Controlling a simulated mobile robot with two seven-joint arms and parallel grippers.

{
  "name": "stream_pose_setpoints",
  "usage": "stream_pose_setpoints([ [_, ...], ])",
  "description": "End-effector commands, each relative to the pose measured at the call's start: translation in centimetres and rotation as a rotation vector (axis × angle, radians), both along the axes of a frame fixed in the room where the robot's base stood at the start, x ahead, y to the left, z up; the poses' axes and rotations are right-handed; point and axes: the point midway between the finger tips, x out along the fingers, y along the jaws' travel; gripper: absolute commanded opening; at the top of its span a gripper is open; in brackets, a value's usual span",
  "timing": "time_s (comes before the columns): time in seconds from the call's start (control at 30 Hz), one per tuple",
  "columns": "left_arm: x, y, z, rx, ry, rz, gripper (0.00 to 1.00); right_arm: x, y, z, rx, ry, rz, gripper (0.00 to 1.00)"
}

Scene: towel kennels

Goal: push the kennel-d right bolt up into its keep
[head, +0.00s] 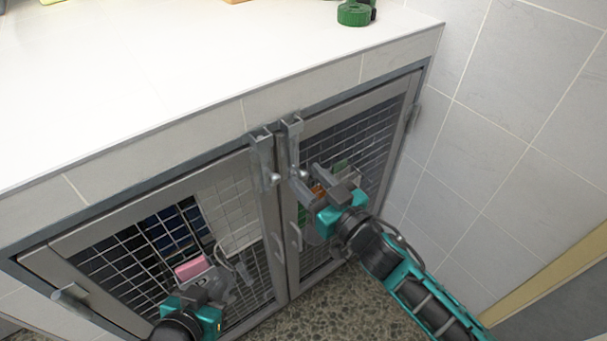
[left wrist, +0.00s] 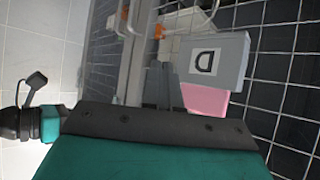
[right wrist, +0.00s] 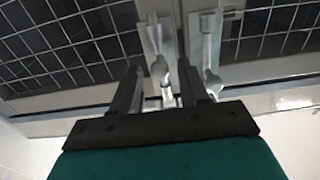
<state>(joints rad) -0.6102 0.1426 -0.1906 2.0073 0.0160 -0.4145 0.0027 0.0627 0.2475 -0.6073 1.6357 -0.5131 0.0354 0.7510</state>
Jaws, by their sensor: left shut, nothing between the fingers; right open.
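Two metal bolts hang side by side at the top of the meeting edges of two mesh doors. The right bolt (head: 292,146) is on the right door, below a small bracket at the top frame; whether its tip is inside the keep I cannot tell. My right gripper (head: 318,183) is open just below and right of it. In the right wrist view the fingers (right wrist: 160,88) stand either side of what appears to be this bolt (right wrist: 156,45), not closed on it. My left gripper (head: 213,277) is shut and empty low before the left door, near a grey plate marked D (left wrist: 214,62).
The left bolt (head: 263,160) hangs close beside the right one. A pink item (head: 189,268) is by the left gripper. A white counter (head: 180,70) overhangs the doors, with a green object (head: 354,13) on it. A tiled wall (head: 510,130) closes the right side.

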Motion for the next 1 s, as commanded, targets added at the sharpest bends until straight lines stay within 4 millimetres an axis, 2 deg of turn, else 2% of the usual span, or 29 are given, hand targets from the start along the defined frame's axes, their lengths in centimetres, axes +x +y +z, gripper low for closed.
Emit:
stream_pose_setpoints([
  [0.2, 0.1, -0.2, 0.0, -0.004, -0.004, -0.003, 0.0, 1.6, 1.2, -0.1, -0.001, 0.001, 0.0, 0.44],
  [0.5, 0.2, -0.2, 0.1, -0.003, -0.007, -0.005, 0.0, 1.8, 1.3, 0.0, -0.001, 0.001, 0.0, 0.44],
  [1.0, 0.2, -0.1, 0.1, 0.001, -0.008, -0.007, 0.0, 1.7, 1.3, 0.0, 0.0, 0.001, 0.0, 0.0],
])
